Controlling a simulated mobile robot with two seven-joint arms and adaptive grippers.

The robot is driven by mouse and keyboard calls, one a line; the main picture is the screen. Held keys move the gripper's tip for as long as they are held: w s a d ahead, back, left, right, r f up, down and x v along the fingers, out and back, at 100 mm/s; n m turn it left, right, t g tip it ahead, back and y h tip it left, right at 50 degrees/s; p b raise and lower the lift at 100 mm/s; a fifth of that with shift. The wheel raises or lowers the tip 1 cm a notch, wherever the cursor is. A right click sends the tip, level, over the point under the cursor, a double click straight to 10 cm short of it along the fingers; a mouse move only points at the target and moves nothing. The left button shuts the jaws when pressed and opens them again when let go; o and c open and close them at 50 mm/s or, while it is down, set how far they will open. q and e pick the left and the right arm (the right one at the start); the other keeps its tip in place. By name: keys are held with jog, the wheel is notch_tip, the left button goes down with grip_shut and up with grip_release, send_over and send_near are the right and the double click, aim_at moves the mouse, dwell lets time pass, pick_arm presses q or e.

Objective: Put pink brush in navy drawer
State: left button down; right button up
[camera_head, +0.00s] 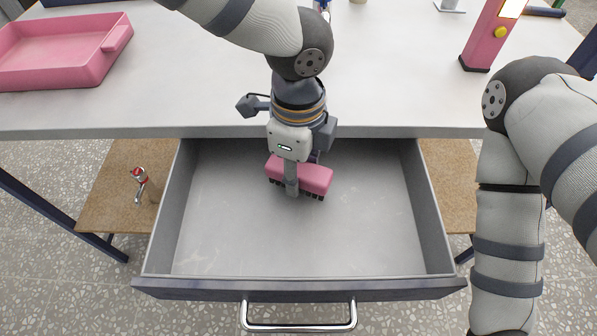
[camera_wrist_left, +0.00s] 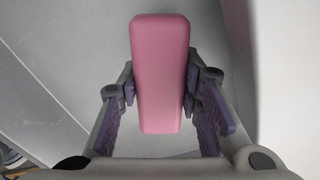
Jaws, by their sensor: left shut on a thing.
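The pink brush (camera_head: 313,176) is a pink block with dark bristles on its underside. My left gripper (camera_head: 291,184) is shut on it, with a finger on its near side in the head view. In the left wrist view the pink brush (camera_wrist_left: 160,75) sits between both fingers of my left gripper (camera_wrist_left: 160,92). The navy drawer (camera_head: 300,288) is pulled open below the table, with a grey inside and a metal handle. The brush is over the back middle of the drawer's inside; I cannot tell whether its bristles touch the floor. My right gripper is not in view.
A grey-white table top (camera_head: 400,80) overhangs the drawer's back. A metal tap (camera_head: 143,184) is on the brown shelf left of the drawer. The drawer is otherwise empty.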

aim_at(299, 168)
pick_arm(q)
jog(key=shift+f, duration=0.95)
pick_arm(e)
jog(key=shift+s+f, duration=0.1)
pick_arm(q)
jog(key=shift+f, duration=0.15)
jog(key=c, duration=1.4)
grip_release()
jog(key=shift+c, duration=0.2)
notch_tip(299, 168, up, 12)
jog(key=shift+s+r+p, duration=0.1)
jog(key=shift+r+p, duration=0.1)
jog(key=shift+p, duration=0.35)
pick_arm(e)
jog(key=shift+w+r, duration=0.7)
